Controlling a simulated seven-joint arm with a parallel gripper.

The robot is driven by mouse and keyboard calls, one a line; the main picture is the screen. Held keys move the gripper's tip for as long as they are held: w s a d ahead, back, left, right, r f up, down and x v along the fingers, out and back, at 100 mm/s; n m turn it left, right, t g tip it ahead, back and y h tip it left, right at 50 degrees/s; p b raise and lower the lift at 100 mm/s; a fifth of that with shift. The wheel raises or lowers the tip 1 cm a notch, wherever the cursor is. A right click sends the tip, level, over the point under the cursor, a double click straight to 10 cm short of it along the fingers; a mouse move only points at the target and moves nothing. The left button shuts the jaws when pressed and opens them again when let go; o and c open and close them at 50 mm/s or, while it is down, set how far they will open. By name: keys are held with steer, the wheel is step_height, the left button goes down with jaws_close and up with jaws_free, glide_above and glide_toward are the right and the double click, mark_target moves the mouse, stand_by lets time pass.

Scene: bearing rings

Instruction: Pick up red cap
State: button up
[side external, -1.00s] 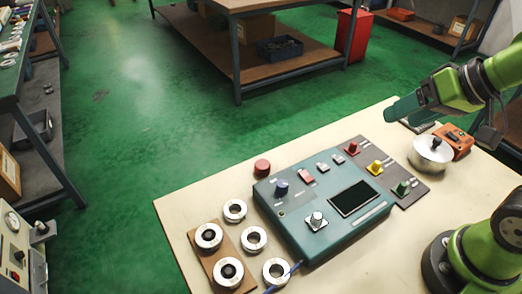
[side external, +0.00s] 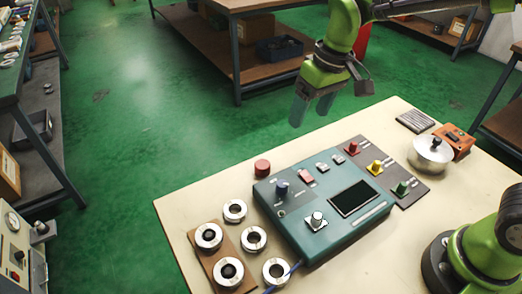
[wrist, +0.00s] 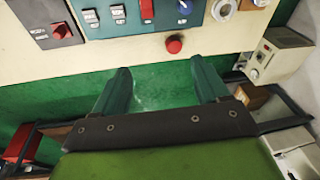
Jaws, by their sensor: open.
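The red cap (side external: 262,168) is a small round piece on the cream tabletop, beside the far left corner of the teal control panel (side external: 322,250). In the wrist view the red cap (wrist: 174,44) lies on the table near its edge, beyond the fingertips and a little right of centre. My gripper (side external: 311,108) is open and empty, with its teal fingers pointing down. It is up in the air, above and to the right of the cap in the side view. Both fingers of my gripper (wrist: 161,68) show apart in the wrist view.
Several silver bearing rings (side external: 234,210) lie left of the panel, some on a brown board (side external: 221,262). A dark plate (side external: 411,182) holds red, yellow and green knobs. A silver lidded pot (side external: 431,158) and an orange box (side external: 457,143) stand at the right.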

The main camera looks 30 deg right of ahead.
steer(key=w+a+f+n+g+h, duration=0.1)
steer(key=w+a+f+n, duration=0.2)
steer(key=w+a+f, duration=0.3)
steer(key=n, duration=0.1)
glide_above(263, 164)
steer(key=shift+g, duration=0.3)
steer(key=f, duration=0.7)
steer(key=shift+s+f, duration=0.2)
steer(key=shift+f, duration=0.05)
steer(key=shift+w+f, duration=0.15)
steer(key=shift+f, duration=1.4)
steer(key=shift+w+f, duration=0.1)
steer(key=shift+f, duration=1.4)
